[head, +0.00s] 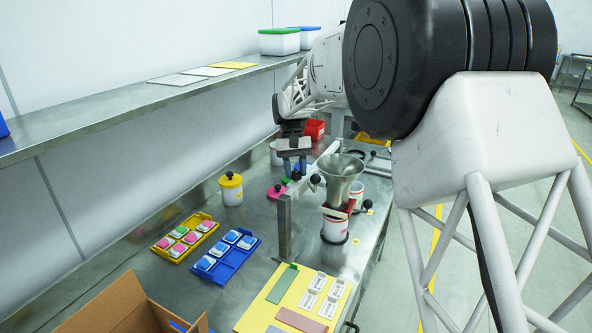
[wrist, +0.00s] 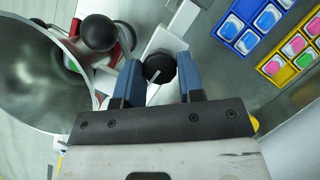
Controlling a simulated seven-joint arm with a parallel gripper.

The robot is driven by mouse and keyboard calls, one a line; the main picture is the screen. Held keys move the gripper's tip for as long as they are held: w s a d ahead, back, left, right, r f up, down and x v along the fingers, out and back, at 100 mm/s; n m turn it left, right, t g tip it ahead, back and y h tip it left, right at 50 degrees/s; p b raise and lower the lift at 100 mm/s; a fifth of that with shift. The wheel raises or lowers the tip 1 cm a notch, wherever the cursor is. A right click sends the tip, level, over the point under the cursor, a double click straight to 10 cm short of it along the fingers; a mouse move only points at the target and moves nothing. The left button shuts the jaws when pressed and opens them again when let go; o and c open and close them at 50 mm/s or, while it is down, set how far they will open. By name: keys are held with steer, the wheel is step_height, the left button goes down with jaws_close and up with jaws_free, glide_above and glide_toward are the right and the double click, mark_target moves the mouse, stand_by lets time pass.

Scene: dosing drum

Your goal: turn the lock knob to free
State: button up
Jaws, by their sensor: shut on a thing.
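The lock knob (wrist: 160,68) is a small black round knob with a pale pointer line, seen in the wrist view on a light metal bracket. My gripper (wrist: 160,78) has its two blue fingers on either side of the knob and is shut on it. The pointer line runs slantwise across the knob; no marking for free is readable. The knob is mostly hidden there by the fingers.
A black ball handle (wrist: 99,32) and the funnel (wrist: 35,75) stand close left of my fingers in the wrist view. Blue (head: 238,266) and yellow (head: 163,247) trays hold small tubs. A cardboard box (head: 110,308) stands at the front. A shelf (head: 110,108) runs along the wall.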

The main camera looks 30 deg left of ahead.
steer(key=shift+n, duration=0.5)
steer(key=o, duration=0.9)
steer(key=shift+v, duration=3.9)
steer(key=shift+s, duration=0.15)
